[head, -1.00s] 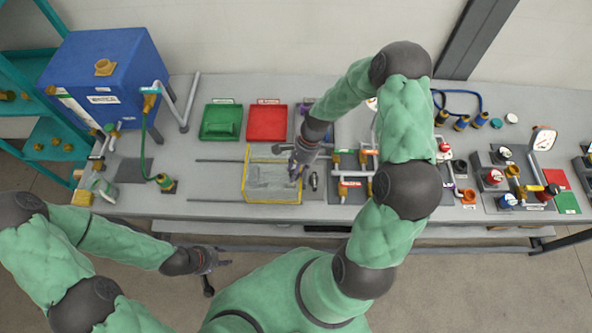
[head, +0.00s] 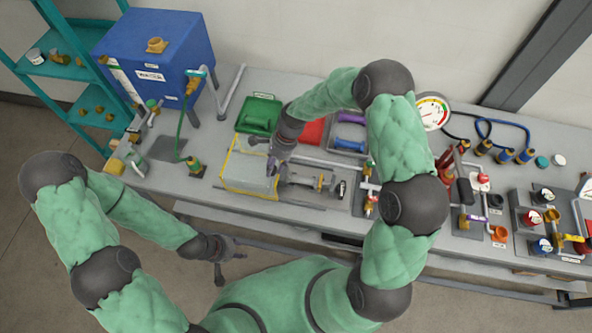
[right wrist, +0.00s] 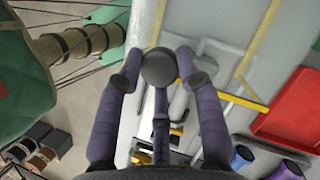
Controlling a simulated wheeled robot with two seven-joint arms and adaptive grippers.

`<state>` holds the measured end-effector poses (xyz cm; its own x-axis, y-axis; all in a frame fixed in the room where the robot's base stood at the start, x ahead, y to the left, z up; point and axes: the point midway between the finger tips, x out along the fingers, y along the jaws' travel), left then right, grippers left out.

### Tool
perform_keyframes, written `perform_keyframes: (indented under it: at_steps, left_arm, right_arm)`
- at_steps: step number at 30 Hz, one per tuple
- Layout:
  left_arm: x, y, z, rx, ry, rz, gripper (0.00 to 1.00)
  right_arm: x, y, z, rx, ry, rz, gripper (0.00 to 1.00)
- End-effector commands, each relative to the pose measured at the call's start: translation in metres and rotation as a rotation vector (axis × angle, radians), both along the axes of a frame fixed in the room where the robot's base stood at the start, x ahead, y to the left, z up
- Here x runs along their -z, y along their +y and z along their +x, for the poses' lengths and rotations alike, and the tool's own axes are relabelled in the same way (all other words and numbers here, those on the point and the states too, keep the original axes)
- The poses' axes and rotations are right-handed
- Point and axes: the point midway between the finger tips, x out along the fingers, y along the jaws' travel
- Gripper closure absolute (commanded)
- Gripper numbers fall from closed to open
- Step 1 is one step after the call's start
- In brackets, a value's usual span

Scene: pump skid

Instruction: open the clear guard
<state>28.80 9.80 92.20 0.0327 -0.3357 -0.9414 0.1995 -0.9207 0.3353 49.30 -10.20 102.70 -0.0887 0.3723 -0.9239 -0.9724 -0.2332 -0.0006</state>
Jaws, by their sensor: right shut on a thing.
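The clear guard (head: 235,186), a see-through box with yellow edges, stands on the bench below the green tray in the head view. To its right a metal shaft with a coupling (head: 310,183) lies uncovered. My right gripper (head: 273,166) is at the guard's right end. In the right wrist view, a dark round knob (right wrist: 158,67) sits between its purple fingers, and the gripper is shut on it. Yellow guard edges (right wrist: 240,100) show beyond. My left gripper (head: 228,260) is open and empty, in front of the bench and apart from it.
A green tray (head: 259,113) and a partly hidden red tray (head: 312,130) lie behind the guard. A blue tank (head: 150,55) stands at the back left, with a green hose (head: 181,125) near it. Valves and gauges crowd the bench on the right.

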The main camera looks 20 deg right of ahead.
Motion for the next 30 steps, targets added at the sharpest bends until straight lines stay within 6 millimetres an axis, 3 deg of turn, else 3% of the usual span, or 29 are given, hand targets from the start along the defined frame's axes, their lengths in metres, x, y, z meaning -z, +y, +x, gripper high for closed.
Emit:
perform_keyframes:
  at_steps: [3, 9, 22, 23, 24, 25, 30]
  left_arm:
    - [0.004, 0.000, 0.000, 0.000, 0.000, 0.000, 0.60]
    - [0.006, 0.000, 0.000, 0.000, 0.000, 0.000, 0.60]
    - [0.006, 0.000, 0.000, 0.000, 0.000, 0.000, 0.60]
    - [0.006, 0.000, 0.000, 0.000, 0.000, 0.000, 0.60]
    - [0.006, 0.000, 0.000, 0.000, 0.000, 0.000, 0.60]
    - [0.006, 0.000, 0.000, 0.000, 0.000, 0.000, 0.60]
    - [0.006, 0.000, 0.000, 0.000, 0.000, 0.000, 0.60]
  right_arm:
    - [0.001, 0.021, 0.010, -0.005, 0.006, 0.001, 1.00]
    - [0.001, 0.038, 0.020, -0.003, 0.007, 0.000, 1.00]
    - [0.001, 0.040, 0.021, -0.003, 0.009, 0.000, 1.00]
    - [0.001, 0.040, 0.021, -0.003, 0.009, 0.000, 0.55]
    - [0.001, 0.040, 0.021, -0.003, 0.009, 0.000, 0.44]
    - [0.001, 0.040, 0.021, -0.003, 0.009, 0.000, 0.40]
    - [0.001, 0.040, 0.023, -0.001, 0.005, 0.000, 0.40]
